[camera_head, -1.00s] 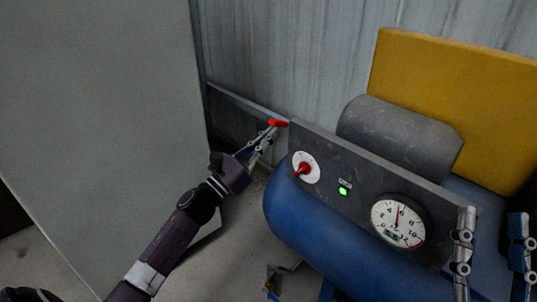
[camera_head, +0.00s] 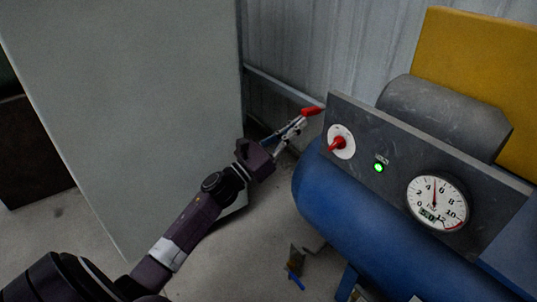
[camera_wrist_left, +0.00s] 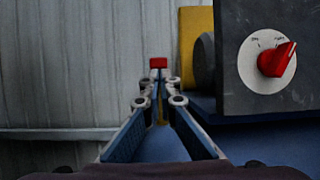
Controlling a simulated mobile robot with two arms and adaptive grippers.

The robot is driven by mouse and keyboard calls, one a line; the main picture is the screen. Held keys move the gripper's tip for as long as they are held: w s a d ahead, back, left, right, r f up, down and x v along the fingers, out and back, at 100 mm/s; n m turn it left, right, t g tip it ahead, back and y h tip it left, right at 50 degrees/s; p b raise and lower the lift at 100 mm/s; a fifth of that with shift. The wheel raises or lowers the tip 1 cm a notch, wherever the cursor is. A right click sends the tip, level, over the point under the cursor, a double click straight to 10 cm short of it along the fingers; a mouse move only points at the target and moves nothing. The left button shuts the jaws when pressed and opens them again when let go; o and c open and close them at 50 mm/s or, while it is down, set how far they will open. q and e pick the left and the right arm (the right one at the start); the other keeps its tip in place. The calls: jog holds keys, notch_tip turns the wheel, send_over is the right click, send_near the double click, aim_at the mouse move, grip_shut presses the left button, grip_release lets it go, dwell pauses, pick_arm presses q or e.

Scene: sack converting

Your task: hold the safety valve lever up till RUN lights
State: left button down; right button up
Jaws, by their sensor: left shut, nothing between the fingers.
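The red lever (camera_head: 311,111) sticks out beside the left end of the dark control panel (camera_head: 400,155). It also shows in the left wrist view (camera_wrist_left: 158,62), straight beyond the fingertips. My left gripper (camera_head: 301,123) is shut and empty, its tips just below the lever. I cannot tell whether they touch it. A green lamp (camera_head: 379,168) glows on the panel; its label is too small to read. My right gripper is out of view.
The panel carries a red rotary knob (camera_head: 338,144) and a round gauge (camera_head: 437,201), above a blue tank (camera_head: 345,215). A yellow block (camera_head: 480,50) stands behind. A large grey panel (camera_head: 130,90) stands left of my arm. Small items (camera_head: 296,262) lie on the floor.

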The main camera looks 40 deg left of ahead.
pick_arm(q)
jog(key=p+v, duration=0.1)
jog(key=v, duration=0.8)
jog(key=shift+s+r, duration=0.2)
jog(key=shift+r, duration=0.15)
jog(key=shift+a, duration=0.1)
